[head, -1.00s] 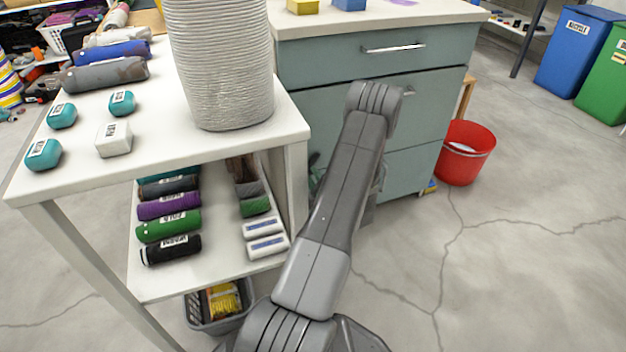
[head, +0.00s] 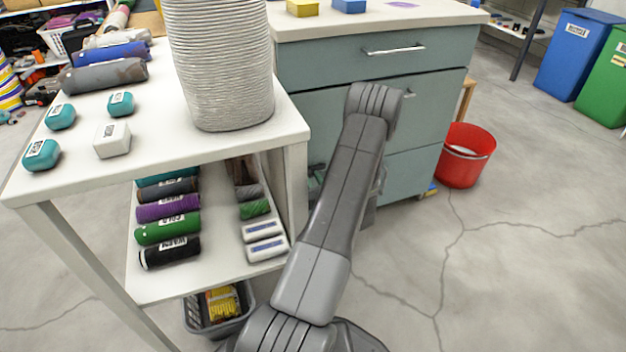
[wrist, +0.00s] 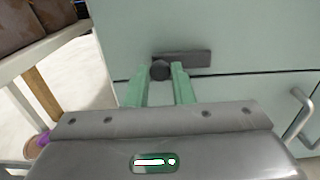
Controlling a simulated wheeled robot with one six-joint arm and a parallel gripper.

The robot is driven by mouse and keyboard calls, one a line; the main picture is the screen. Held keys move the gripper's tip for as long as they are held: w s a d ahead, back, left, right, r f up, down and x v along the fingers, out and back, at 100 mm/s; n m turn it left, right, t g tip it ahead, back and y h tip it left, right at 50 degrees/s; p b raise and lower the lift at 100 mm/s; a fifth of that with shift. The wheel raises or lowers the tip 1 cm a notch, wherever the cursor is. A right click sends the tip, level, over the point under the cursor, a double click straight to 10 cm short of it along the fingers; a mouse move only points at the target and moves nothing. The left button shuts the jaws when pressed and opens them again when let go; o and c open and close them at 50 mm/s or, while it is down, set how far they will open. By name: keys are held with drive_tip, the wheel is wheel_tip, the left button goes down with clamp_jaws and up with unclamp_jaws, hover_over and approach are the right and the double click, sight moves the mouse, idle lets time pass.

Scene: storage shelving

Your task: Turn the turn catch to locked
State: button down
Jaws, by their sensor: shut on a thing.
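The turn catch (wrist: 190,59) is a dark grey bar on the pale green cabinet front in the wrist view. It lies roughly level, just above a seam between panels, with a round dark knob (wrist: 160,70) at its left end. My gripper (wrist: 163,69) has its two green fingers on either side of the knob and is shut on it. The bar extends to the right past the right finger. In the head view, the catch and fingertips are hidden behind my arm, in front of the grey-green cabinet (head: 425,110).
A bar handle (wrist: 300,117) stands out from the cabinet at the right of the wrist view. A white shelf table (head: 295,150) with a ribbed grey bin (head: 222,65) stands close left of my arm. A red bucket (head: 466,158) sits right of the cabinet, with open floor before it.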

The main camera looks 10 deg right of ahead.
drive_tip(key=m, duration=0.4)
drive_tip(key=shift+m+p, duration=0.3)
drive_tip(key=shift+p, duration=0.05)
drive_tip(key=m+p, duration=0.1)
drive_tip(key=m, duration=0.3)
drive_tip(key=shift+m, duration=0.3)
drive_tip(key=m+p, duration=0.1)
drive_tip(key=m, duration=0.3)
drive_tip(key=shift+m, duration=0.3)
drive_tip(key=shift+m+p, duration=0.55)
drive_tip(key=shift+m, duration=1.65)
drive_tip(key=c, duration=1.3)
unclamp_jaws()
drive_tip(key=shift+o, duration=0.2)
drive_tip(key=s+d+p, duration=0.2)
drive_tip(key=s+p, duration=0.1)
drive_tip(key=s, duration=1)
drive_tip(key=shift+s+d, duration=0.3)
